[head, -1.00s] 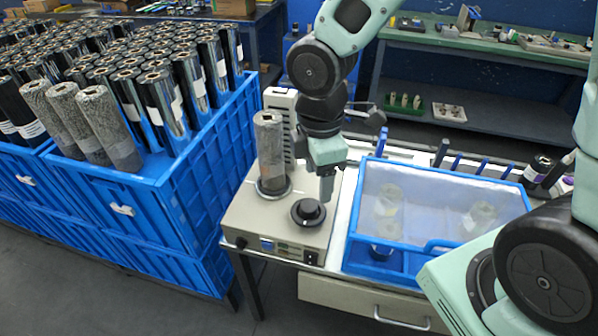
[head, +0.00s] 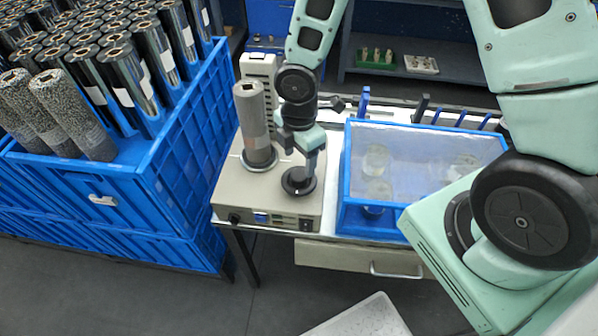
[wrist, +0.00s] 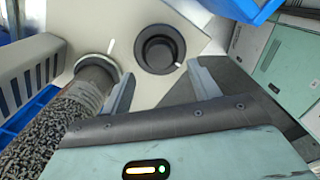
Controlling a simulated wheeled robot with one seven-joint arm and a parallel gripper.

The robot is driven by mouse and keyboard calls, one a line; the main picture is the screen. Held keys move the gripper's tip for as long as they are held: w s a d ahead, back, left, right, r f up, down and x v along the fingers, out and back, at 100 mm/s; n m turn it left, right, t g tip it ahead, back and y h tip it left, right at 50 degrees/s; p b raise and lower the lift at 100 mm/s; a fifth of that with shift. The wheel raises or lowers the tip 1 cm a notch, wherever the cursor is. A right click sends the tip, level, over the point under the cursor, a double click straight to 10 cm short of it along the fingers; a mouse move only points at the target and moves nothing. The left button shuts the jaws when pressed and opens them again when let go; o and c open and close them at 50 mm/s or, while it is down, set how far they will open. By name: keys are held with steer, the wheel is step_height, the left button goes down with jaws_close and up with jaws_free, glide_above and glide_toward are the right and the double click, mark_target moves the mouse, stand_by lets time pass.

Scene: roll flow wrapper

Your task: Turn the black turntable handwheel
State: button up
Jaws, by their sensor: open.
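The black turntable handwheel (head: 299,181) sits on top of the beige machine (head: 265,207), near its front right. In the wrist view the handwheel (wrist: 159,49) shows whole, with a round central knob and a small light mark at its rim. My gripper (head: 308,165) points down just above the handwheel in the head view. In the wrist view my gripper (wrist: 158,78) is open with nothing between its fingers, and the handwheel lies beyond the fingertips. A grey speckled roll (head: 254,125) stands upright on the machine's turntable, left of my gripper; it also shows in the wrist view (wrist: 62,125).
A blue-framed case with a clear lid (head: 420,150) stands right of the machine. A large blue crate (head: 150,190) full of rolls stands at left. A vented box (head: 258,66) rises behind the roll. A drawer (head: 360,258) is below the tabletop.

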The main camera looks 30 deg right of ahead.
mark_target(299, 174)
steer(key=shift+f, duration=2.75)
steer(key=c, duration=1)
